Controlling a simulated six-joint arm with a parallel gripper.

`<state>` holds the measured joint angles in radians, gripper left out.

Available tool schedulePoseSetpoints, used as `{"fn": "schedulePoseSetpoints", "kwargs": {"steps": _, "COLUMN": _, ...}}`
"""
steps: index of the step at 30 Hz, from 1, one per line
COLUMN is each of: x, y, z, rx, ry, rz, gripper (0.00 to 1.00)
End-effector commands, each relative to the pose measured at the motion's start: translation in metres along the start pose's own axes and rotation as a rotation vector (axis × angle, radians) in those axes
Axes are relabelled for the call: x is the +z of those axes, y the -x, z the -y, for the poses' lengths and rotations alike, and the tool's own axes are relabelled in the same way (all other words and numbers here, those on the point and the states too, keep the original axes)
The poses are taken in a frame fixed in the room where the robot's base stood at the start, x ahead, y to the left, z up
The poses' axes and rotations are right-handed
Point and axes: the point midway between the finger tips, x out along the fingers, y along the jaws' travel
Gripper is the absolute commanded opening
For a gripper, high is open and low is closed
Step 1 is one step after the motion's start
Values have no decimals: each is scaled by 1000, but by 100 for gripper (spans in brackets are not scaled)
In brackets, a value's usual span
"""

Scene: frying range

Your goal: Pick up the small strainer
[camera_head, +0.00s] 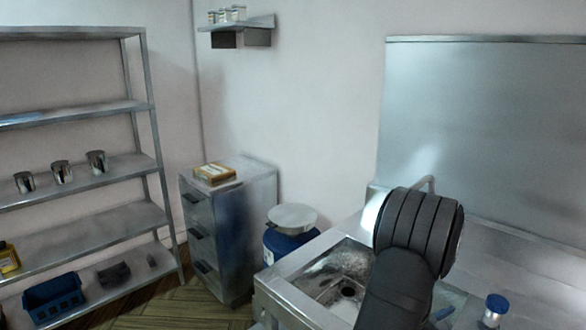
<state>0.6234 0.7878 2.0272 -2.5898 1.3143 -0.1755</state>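I cannot make out a small strainer in this view. My dark, ribbed arm stands in the right foreground over the steel counter (500,262). Its gripper end does not show, so I cannot see what it holds or whether it is open. The arm hides part of the counter and the right side of the sink basin (340,272).
A jar with a blue lid (494,311) stands right of my arm. A blue drum (287,245) with a pale round lid stands behind the sink. A drawer cabinet (230,232) and a metal shelf rack (95,170) with several metal cups stand left.

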Motion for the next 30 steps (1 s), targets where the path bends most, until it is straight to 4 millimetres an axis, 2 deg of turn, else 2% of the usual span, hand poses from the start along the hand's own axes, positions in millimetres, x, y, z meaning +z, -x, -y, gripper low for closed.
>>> {"fn": "schedulePoseSetpoints", "kwargs": {"steps": 9, "x": 0, "y": 1, "z": 0, "rx": 5, "ry": -1, "rz": -2, "gripper": 74}}
{"fn": "schedulePoseSetpoints", "kwargs": {"steps": 13, "x": 0, "y": 1, "z": 0, "rx": 5, "ry": -1, "rz": -2, "gripper": 99}}
{"fn": "schedulePoseSetpoints", "kwargs": {"steps": 22, "x": 2, "y": -2, "z": 5, "rx": -18, "ry": -8, "rz": 0, "gripper": 100}}
{"fn": "schedulePoseSetpoints", "kwargs": {"steps": 26, "x": 11, "y": -12, "z": 30, "rx": -125, "ry": -47, "rz": 5, "gripper": 100}}
{"fn": "schedulePoseSetpoints", "kwargs": {"steps": 30, "x": 26, "y": -26, "z": 84, "rx": -360, "ry": -145, "rz": 5, "gripper": 100}}
